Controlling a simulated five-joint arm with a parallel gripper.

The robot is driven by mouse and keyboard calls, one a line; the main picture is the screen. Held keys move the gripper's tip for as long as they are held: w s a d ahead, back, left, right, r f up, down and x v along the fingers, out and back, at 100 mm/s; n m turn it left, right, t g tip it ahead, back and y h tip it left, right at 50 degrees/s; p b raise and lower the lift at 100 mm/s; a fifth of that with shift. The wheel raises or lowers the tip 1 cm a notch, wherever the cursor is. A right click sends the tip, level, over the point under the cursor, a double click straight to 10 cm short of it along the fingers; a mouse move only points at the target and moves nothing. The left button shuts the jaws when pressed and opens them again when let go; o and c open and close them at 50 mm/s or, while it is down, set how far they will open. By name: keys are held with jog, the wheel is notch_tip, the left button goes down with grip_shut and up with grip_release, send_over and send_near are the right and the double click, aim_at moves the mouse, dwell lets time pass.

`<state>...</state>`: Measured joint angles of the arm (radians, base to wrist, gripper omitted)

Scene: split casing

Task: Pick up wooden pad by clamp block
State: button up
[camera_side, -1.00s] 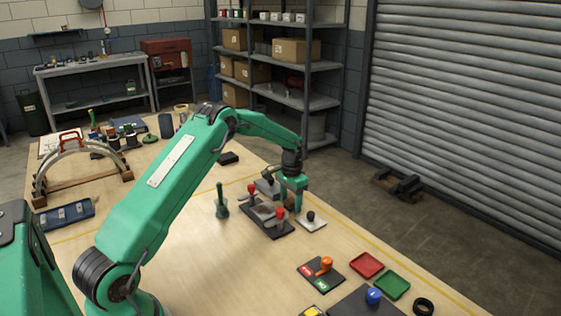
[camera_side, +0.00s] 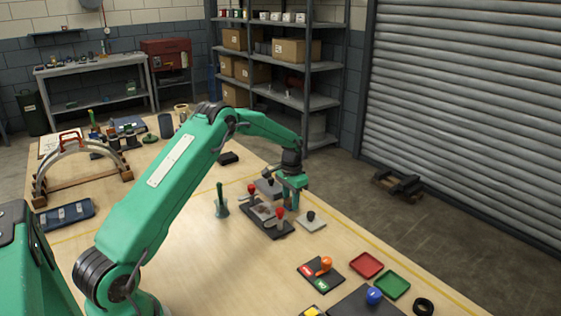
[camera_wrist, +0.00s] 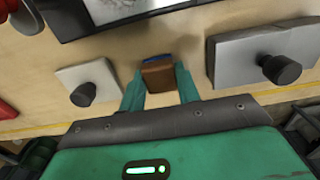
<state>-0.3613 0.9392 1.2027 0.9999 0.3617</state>
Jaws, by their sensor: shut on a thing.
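The wooden pad (camera_wrist: 158,74) is a small brown block with a blue strip along its far edge. It shows between the two green fingers in the wrist view. My gripper (camera_wrist: 160,88) is shut on it, one finger on each side. In the side view my gripper (camera_side: 291,200) hangs beside the dark fixture plate with red knobs (camera_side: 267,222); the pad is too small to make out clearly there. I cannot tell for certain which part is the clamp block.
Light grey plates with black knobs flank the gripper: one on the left (camera_wrist: 88,84) and a thicker one on the right (camera_wrist: 235,62). A green-handled tool (camera_side: 221,205) stands left of the fixture. Red (camera_side: 366,265) and green (camera_side: 392,285) trays lie nearer the front.

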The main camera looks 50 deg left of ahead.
jog(key=shift+r, duration=0.65)
jog(key=r, duration=0.3)
jog(key=shift+d, duration=0.4)
jog(key=s+d+r, duration=0.2)
jog(key=d+r, duration=0.4)
jog(key=d, duration=0.4)
jog(key=shift+d+r, duration=0.25)
jog(key=shift+d, duration=0.1)
jog(key=shift+o, duration=1.1)
jog(key=shift+c, duration=0.7)
